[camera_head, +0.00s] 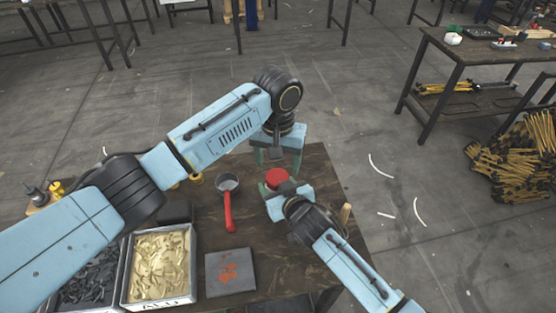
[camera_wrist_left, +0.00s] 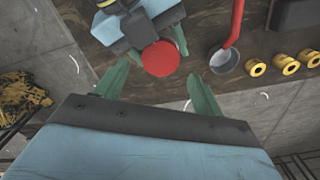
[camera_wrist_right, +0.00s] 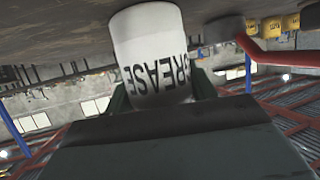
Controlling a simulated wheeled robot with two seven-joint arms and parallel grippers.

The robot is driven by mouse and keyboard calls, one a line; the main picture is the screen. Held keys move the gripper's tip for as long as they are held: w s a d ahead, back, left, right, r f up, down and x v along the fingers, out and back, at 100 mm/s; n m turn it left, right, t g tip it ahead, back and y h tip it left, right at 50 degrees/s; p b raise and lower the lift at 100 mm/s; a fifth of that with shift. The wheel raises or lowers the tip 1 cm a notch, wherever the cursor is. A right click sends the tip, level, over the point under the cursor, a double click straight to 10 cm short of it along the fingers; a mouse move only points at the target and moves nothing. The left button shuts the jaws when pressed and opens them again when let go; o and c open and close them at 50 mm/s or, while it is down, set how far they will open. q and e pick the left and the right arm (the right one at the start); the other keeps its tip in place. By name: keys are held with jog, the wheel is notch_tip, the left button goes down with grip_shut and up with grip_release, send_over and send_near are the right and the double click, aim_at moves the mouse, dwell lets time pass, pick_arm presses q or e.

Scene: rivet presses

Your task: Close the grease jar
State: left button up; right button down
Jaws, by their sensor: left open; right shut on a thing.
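The white grease jar (camera_wrist_right: 153,50), lettered GREASE, stands on the table and appears upside down in the right wrist view. My right gripper (camera_wrist_right: 160,88) is shut on its body. A round red lid (camera_head: 277,176) shows at the jar's top, and also in the left wrist view (camera_wrist_left: 161,58), between the right gripper's green fingers. Whether it is fully seated cannot be seen. My left gripper (camera_head: 276,159) points down just behind the lid in the head view. Its fingers are open and empty, apart on either side of the lid in the left wrist view.
A grey ladle (camera_head: 228,183) with a red handle lies left of the jar. A grey plate (camera_head: 230,272) with orange marks and a bin of pale pieces (camera_head: 159,264) are at the front. Yellow rings (camera_wrist_left: 289,65) stand along the table edge.

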aim_at(277, 176)
pick_arm(q)
notch_tip(277, 176, up, 2)
jog(key=n, duration=0.2)
jog(key=shift+d+n, duration=0.1)
jog(key=shift+n, duration=0.3)
jog(key=n, duration=0.1)
jog(key=r+n, duration=0.1)
jog(key=shift+r+n, duration=0.25)
jog(key=shift+n, duration=0.05)
jog(key=shift+f, duration=4.05)
